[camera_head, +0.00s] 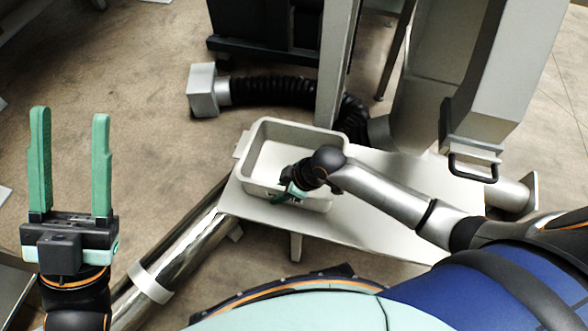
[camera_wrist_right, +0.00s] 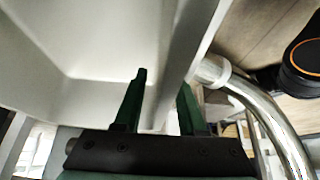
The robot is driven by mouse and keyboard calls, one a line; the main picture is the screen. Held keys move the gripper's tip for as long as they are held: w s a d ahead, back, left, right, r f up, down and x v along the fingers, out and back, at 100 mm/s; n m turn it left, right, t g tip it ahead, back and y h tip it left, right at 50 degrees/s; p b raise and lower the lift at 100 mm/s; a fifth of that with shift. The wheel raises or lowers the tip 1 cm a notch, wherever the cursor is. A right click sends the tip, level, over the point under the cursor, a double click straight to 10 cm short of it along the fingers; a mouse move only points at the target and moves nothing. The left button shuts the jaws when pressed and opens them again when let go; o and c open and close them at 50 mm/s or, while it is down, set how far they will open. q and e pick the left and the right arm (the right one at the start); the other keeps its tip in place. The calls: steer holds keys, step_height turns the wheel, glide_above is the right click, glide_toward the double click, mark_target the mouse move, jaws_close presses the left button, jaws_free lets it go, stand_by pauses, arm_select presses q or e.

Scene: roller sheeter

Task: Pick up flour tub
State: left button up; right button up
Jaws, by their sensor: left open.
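The flour tub (camera_head: 246,165) is a pale, open rectangular container with a rim. It rests on a flat metal shelf, and the part of its inside that shows looks empty. My right gripper (camera_head: 291,194) is at the tub's near wall in the head view, partly hidden by its own wrist. In the right wrist view, the right gripper's green fingers (camera_wrist_right: 162,90) stand apart on either side of the tub's wall (camera_wrist_right: 190,45). Whether they press on it I cannot tell. My left gripper (camera_head: 71,160) is open and empty, away from the tub at the far left.
The metal shelf (camera_head: 380,215) has bare room right of the tub, under my right arm. A shiny metal tube (camera_head: 185,250) runs below its left end. A black corrugated hose (camera_head: 275,91) and an upright post (camera_head: 335,70) stand behind. A handled metal housing (camera_head: 470,130) is at right.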

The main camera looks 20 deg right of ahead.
steer(key=shift+w+a+f, duration=0.15)
steer(key=shift+f, duration=0.15)
steer(key=shift+c, duration=0.2)
jaws_close()
stand_by(0.9)
steer(key=shift+r, duration=0.1)
